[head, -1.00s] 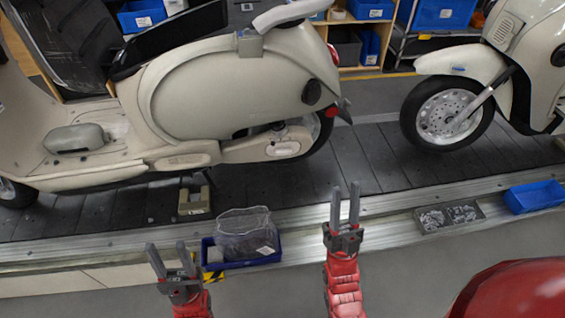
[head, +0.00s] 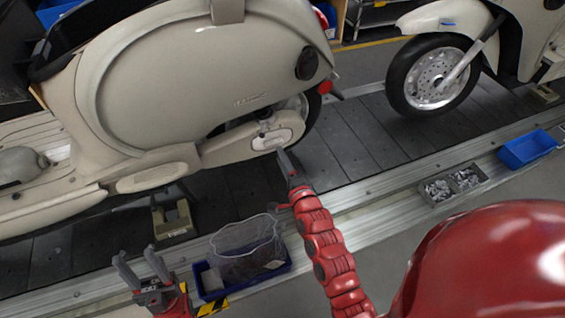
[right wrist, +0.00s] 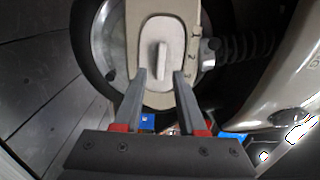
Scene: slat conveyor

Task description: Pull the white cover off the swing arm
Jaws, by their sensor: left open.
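The white cover (head: 284,138) is a rounded oval plate on the scooter's swing arm (head: 228,149), low beside the rear wheel. In the right wrist view the cover (right wrist: 152,34) has a raised upright tab in its middle. My right gripper (right wrist: 160,76) is open and empty, its two fingers apart in front of the cover's lower part, below the tab. In the head view the right gripper (head: 284,160) reaches up just below the cover. My left gripper (head: 138,260) is open and empty, in front of the conveyor at the lower left.
A blue bin (head: 212,291) with a clear bag (head: 245,248) stands on the conveyor's front edge between my arms. A grey parts tray (head: 466,179) and another blue bin (head: 514,152) are to the right. The rear wheel (right wrist: 92,40) is close to the gripper.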

